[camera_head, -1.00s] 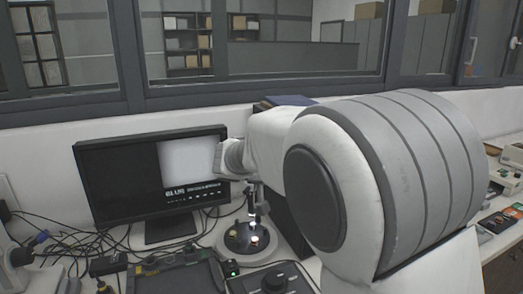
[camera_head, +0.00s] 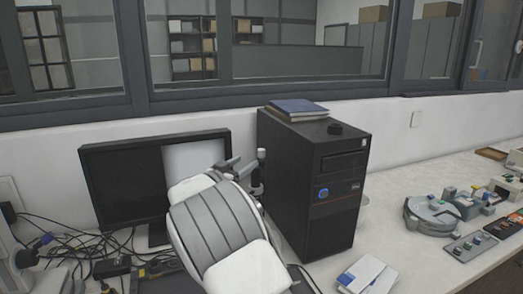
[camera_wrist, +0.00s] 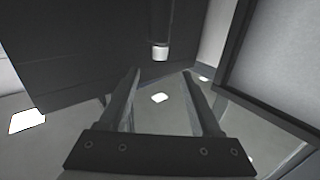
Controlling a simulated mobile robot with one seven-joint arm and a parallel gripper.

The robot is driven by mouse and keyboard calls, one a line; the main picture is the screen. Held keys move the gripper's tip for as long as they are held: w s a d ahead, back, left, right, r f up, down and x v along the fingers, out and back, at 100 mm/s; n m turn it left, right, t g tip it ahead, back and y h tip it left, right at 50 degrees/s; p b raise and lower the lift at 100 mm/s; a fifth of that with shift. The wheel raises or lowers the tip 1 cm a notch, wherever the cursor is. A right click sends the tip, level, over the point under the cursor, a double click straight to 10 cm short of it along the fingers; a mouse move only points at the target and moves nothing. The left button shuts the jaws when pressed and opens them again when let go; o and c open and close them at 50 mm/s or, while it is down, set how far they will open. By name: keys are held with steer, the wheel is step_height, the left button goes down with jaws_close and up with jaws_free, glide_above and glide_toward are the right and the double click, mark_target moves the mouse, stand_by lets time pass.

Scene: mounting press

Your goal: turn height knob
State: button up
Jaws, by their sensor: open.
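My gripper (camera_head: 241,166) is in front of the monitor's right part in the head view. In the wrist view its two fingers (camera_wrist: 160,76) stand apart with nothing between them. A slim upright stand (camera_head: 258,172) with a pale cap rises just right of my gripper, by the computer tower. In the wrist view a short dark cylinder with a pale end (camera_wrist: 160,48) lies just beyond the fingertips, roughly centred between them. I cannot tell for sure whether it is the height knob. My arm hides the lower part and base of the stand in the head view.
A black monitor (camera_head: 120,185) stands at left and also shows at right in the wrist view (camera_wrist: 290,60). A black computer tower (camera_head: 330,215) stands close to the right of my gripper. Cables (camera_head: 70,258) lie at left. A white box (camera_head: 367,274) lies in front of the tower.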

mark_target(260, 153)
steer(key=p+x, duration=0.2)
steer(key=x, duration=0.9)
steer(key=shift+w+d, duration=0.1)
jaws_close()
